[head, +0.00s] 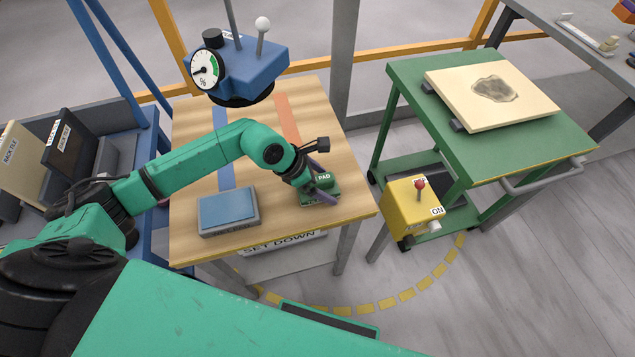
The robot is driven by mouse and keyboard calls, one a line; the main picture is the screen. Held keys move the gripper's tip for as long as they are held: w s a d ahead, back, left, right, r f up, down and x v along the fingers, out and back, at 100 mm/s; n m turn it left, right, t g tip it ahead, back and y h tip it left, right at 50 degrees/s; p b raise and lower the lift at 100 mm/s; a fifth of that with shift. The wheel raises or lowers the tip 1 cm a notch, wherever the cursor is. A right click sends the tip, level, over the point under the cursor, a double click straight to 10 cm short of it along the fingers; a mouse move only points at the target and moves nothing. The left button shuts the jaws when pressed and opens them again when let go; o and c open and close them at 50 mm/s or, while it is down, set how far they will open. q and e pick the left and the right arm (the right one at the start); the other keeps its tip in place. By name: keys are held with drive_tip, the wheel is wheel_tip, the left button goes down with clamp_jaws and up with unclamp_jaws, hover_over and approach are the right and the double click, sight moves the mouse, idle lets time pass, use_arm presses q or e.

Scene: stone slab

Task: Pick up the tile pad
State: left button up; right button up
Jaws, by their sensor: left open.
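The tile pad (331,184) is a small green block with a white "PAD" label. It sits on the wooden table near its right edge. My left gripper (320,180) is right at the pad, with its purple fingers open. One finger shows in front of the pad and another purple part shows behind it, so the jaws appear to be around it. The gripper hides part of the pad, and I cannot tell whether the fingers touch it. My right gripper is out of view.
The wooden table (275,213) also holds a blue-topped grey block (228,210) and a blue gauge device (250,62) at the back. A green cart (400,100) carries a cream slab (525,100); a yellow box (405,206) is below. Dark cases stand at left.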

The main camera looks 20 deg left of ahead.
sight(324, 177)
use_arm(q)
drive_tip(key=shift+w+d+f, duration=0.1)
drive_tip(key=shift+w+f, duration=0.05)
drive_tip(key=c, duration=1.3)
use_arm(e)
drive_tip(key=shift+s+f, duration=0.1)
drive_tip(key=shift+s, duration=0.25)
use_arm(q)
wheel_tip(324, 177, up, 20)
drive_tip(key=shift+r+b, duration=0.1)
drive_tip(key=shift+b, duration=0.9)
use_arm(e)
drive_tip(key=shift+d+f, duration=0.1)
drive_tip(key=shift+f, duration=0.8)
